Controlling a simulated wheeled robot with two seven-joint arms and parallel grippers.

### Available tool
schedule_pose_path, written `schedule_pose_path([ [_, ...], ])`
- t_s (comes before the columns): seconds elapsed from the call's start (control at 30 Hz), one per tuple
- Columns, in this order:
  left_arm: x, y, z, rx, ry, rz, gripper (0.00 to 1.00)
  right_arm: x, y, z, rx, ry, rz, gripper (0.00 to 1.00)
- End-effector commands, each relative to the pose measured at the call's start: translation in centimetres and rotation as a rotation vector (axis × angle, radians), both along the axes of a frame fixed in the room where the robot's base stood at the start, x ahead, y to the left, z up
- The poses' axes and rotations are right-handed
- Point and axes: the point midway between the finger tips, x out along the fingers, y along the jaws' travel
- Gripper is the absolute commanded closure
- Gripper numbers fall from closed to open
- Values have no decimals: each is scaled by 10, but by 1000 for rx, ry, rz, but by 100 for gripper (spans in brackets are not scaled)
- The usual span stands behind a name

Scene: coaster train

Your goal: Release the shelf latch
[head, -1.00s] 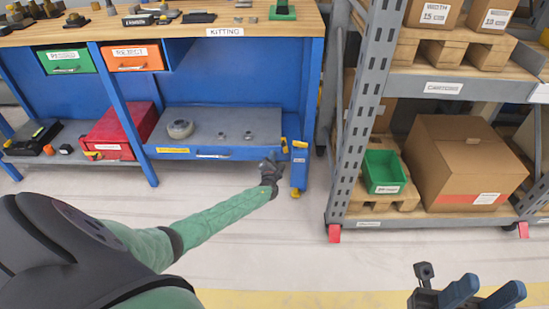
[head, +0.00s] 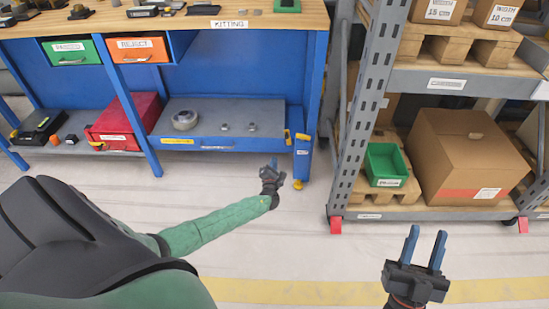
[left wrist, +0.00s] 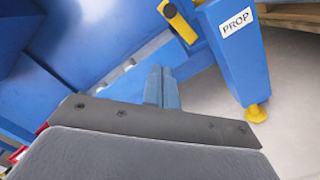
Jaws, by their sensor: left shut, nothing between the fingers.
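The lower grey shelf (head: 215,108) of the blue workbench has a blue front edge with a handle. At its right end is a yellow latch piece (head: 287,137); another yellow piece (head: 303,137) sits on the leg beside it, above a small label. In the left wrist view a yellow piece (left wrist: 180,20) shows beside the leg marked PROP (left wrist: 235,22). My left gripper (head: 274,163) is shut and empty, in front of and below the shelf's right end, apart from the yellow pieces in the head view. My right gripper (head: 424,246) is open and empty over the floor.
A round metal part (head: 185,120) and small parts lie on the shelf. A red case (head: 122,118) stands left. A grey rack with a green bin (head: 385,165) and a carton (head: 468,155) stands right. Floor in front is clear.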

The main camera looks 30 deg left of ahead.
Motion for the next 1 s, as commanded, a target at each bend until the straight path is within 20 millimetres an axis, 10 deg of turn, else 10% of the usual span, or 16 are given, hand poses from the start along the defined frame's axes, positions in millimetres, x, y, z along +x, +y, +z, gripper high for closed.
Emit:
schedule_pose_path([
  [1.0,-16,-25,-7,-92,-3,-27,100,12,4,-24,-23,91,4,64],
])
